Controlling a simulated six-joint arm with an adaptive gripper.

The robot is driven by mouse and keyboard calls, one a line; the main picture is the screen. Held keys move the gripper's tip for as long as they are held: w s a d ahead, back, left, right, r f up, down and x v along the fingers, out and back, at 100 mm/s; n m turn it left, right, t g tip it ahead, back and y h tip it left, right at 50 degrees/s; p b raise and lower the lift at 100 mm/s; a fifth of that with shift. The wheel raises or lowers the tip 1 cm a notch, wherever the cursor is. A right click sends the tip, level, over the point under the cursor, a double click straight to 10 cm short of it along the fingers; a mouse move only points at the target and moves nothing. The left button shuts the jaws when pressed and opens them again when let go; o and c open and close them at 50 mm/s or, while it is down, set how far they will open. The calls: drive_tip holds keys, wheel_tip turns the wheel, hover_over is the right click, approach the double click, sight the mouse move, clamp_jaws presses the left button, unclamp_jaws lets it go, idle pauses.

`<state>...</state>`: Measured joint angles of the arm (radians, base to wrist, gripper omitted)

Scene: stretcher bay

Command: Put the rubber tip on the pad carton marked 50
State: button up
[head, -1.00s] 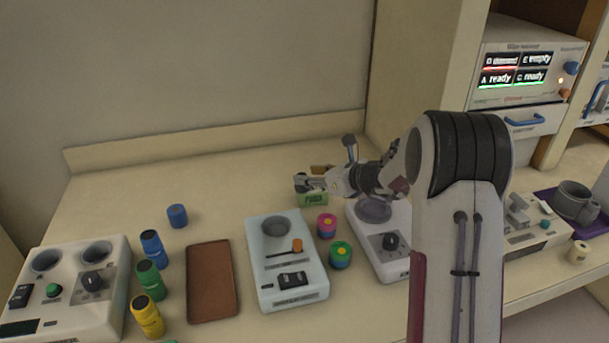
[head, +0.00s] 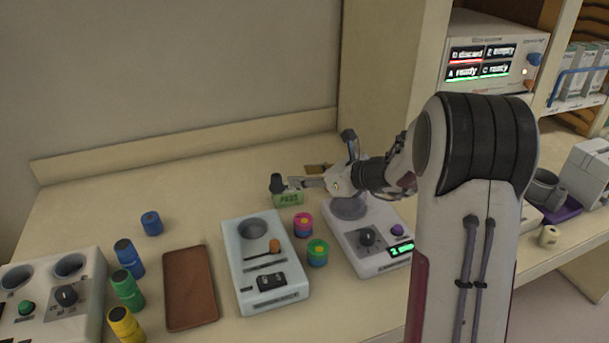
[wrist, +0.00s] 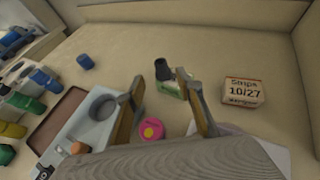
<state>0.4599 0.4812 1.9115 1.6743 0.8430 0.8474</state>
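The rubber tip (head: 276,184) is a black, upright piece standing on the green pad carton (head: 288,199) at the back of the counter. In the wrist view the black tip (wrist: 162,70) rests on the carton's top (wrist: 171,89). The carton's label reads like "PADS"; I cannot make out a 50.
A strips carton (wrist: 243,92) marked 10/27 stands to the right in the wrist view. A pale device (head: 262,292), pink (head: 303,225) and green-topped (head: 317,253) pots, and another device (head: 385,262) stand in front. A brown tray (head: 189,290) lies left. The counter behind the tray is mostly clear.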

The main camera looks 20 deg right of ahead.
drive_tip(key=shift+a, duration=0.1)
idle(0.4)
drive_tip(key=s+a+r+n+g, duration=0.35)
drive_tip(key=s+a+n, duration=0.4)
drive_tip(key=s, duration=0.25)
drive_tip(key=s+a+r+n+g, duration=0.2)
drive_tip(key=s+a+r+n, duration=0.2)
drive_tip(key=s+a+n, duration=0.5)
drive_tip(key=s+d+n+h, duration=0.3)
drive_tip(key=s+n, duration=0.4)
drive_tip(key=s, duration=0.4)
drive_tip(key=s+d+f+n+h, duration=0.1)
drive_tip(key=s+d+n+h, duration=0.2)
drive_tip(key=s+n, duration=0.3)
drive_tip(key=s+d, duration=0.1)
drive_tip(key=s, duration=0.4)
drive_tip(key=shift+d+f+n, duration=0.15)
drive_tip(key=shift+d+n, duration=0.05)
drive_tip(key=shift+n, duration=0.15)
